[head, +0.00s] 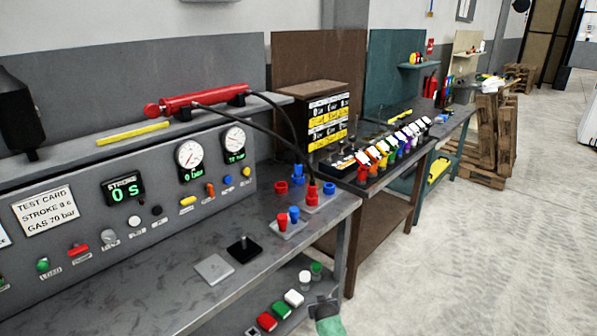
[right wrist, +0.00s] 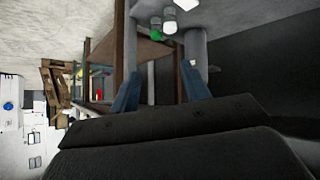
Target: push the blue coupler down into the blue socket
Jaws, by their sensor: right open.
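The blue coupler (head: 298,172) appears to be the blue piece at the end of a black hose, near the back right of the grey bench. It stands beside a red coupler (head: 312,194) on a small grey block. My right gripper (head: 322,304) is low at the bottom of the head view, beyond the bench's front edge and well below the couplers. In the right wrist view its fingers (right wrist: 160,92) are apart with nothing between them. My left gripper is not seen.
A plate with red and blue fittings (head: 288,226) sits in front of the couplers. Coloured blocks (head: 281,309) occupy the lower shelf.

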